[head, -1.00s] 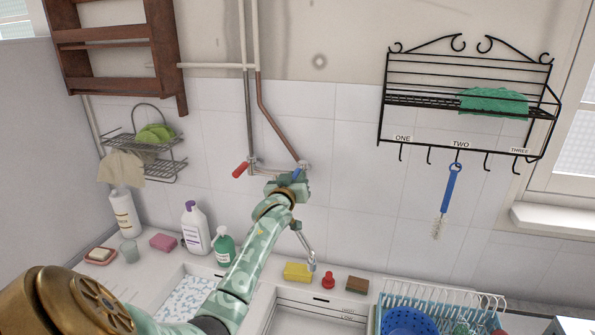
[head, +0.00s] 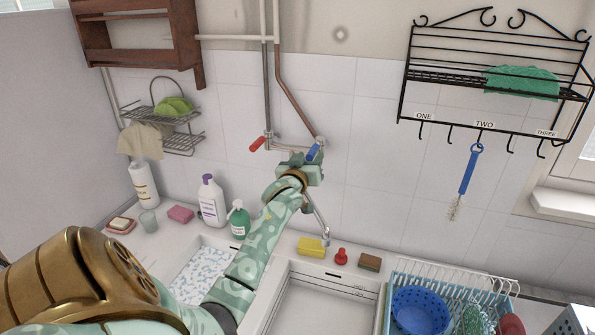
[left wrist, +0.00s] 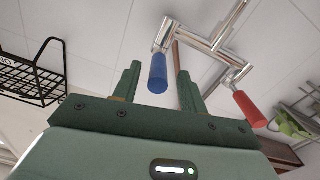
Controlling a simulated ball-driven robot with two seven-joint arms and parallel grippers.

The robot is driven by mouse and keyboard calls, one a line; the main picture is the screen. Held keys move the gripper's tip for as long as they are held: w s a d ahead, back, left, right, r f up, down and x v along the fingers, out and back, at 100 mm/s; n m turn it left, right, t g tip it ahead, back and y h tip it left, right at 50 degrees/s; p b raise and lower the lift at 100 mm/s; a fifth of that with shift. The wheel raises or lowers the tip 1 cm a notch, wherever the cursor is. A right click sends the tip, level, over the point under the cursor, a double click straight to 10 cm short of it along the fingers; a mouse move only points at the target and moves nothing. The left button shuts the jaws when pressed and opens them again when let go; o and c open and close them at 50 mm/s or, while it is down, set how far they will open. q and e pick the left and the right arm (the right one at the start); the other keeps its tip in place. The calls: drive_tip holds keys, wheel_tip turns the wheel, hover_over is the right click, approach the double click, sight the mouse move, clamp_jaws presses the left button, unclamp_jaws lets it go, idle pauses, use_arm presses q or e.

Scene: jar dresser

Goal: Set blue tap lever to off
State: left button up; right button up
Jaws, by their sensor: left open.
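The blue tap lever (head: 314,152) is on the wall pipework, slanting down and left from its valve in the head view. It also shows in the left wrist view (left wrist: 158,73), hanging between my spread fingers. My left gripper (head: 304,163) is just below and in front of the lever in the head view. It is open (left wrist: 160,88), with one finger on each side of the lever and gaps visible. Whether it touches the lever elsewhere is hard to tell. My right gripper is not in view.
A red tap lever (head: 257,144) sits left of the blue one, also in the left wrist view (left wrist: 249,108). The spout (head: 320,222) hangs below. A black wire rack (head: 490,85) is on the wall at right. Bottles, a yellow sponge (head: 311,247) and a dish rack (head: 455,280) line the counter.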

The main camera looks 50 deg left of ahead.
use_arm(q)
drive_tip(key=b+v, duration=0.1)
drive_tip(key=v, duration=1.2)
drive_tip(key=shift+f, duration=0.15)
